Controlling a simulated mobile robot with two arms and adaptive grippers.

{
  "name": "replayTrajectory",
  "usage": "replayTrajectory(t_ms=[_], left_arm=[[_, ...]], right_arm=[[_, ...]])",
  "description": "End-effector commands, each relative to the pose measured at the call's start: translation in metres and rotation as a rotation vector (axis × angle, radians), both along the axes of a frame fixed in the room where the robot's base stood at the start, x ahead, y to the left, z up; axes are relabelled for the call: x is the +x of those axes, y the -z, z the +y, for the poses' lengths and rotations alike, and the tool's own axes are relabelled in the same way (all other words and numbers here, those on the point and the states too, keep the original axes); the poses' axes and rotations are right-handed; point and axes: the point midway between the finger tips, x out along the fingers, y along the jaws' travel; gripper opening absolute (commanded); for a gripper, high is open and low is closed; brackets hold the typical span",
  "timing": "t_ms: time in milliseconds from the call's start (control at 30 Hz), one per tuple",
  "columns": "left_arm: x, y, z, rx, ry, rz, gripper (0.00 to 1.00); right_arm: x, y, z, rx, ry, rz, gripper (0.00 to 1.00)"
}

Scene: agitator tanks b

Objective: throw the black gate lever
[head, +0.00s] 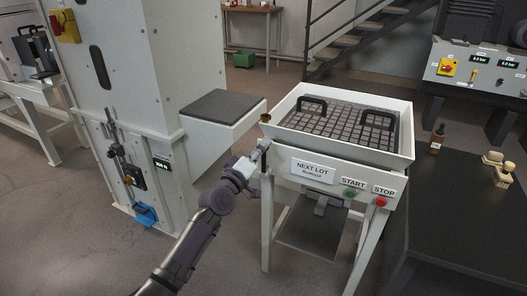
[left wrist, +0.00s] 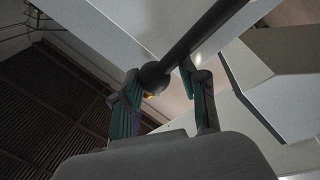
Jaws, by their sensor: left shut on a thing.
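The black gate lever (left wrist: 205,35) shows in the left wrist view as a dark bar with a round ball knob (left wrist: 153,77) at its end. My left gripper (left wrist: 162,80) has its two fingers on either side of the knob end and is shut on it. In the head view, my left gripper (head: 257,155) is at the front left corner of the white tank with the grid top (head: 345,157). The lever is mostly hidden there by the gripper. My right gripper is not in view.
The tank front carries a NEXT LOT sign (head: 313,170), a green START button (head: 350,193) and a red STOP button (head: 380,202). A grey-topped shelf (head: 222,105) juts out left of the gripper. A dark table (head: 465,190) with a small bottle (head: 436,140) stands right.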

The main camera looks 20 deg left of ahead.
Motion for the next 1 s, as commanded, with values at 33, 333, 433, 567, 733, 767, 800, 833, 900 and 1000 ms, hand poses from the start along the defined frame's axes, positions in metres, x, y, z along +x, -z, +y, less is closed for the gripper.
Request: replayTrajectory(t_ms=[33,333,433,567,733,767,800,833,900,1000], left_arm=[[-0.0006,0.0099,-0.0046,-0.013,0.013,0.021,0.0],[-0.0006,0.0097,-0.0039,-0.025,0.013,0.021,0.0],[-0.0006,0.0098,-0.004,-0.025,0.013,0.021,0.0],[-0.0006,0.0096,-0.0037,-0.023,0.012,0.02,0.56],[-0.0005,0.0063,-0.0018,-0.02,0.007,0.013,0.7],[-0.0003,0.0058,-0.0016,-0.019,0.007,0.012,0.7],[-0.0003,0.005,-0.0012,-0.019,0.006,0.011,0.7],[-0.0003,0.0046,-0.0011,-0.018,0.006,0.01,0.7],[-0.0003,0.0038,-0.0007,-0.017,0.005,0.008,0.7],[-0.003,0.0043,-0.0001,-0.017,0.004,0.008,0.7]], right_arm=[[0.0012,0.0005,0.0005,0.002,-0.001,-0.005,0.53],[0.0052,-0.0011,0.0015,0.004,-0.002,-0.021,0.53],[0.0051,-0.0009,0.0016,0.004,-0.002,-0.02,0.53],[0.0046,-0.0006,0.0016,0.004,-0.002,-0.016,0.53],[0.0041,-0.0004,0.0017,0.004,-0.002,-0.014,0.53],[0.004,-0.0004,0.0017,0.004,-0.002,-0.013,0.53],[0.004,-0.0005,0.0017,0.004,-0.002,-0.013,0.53],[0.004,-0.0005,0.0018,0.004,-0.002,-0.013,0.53],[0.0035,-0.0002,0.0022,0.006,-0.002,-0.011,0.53],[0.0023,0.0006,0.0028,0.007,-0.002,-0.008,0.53]])
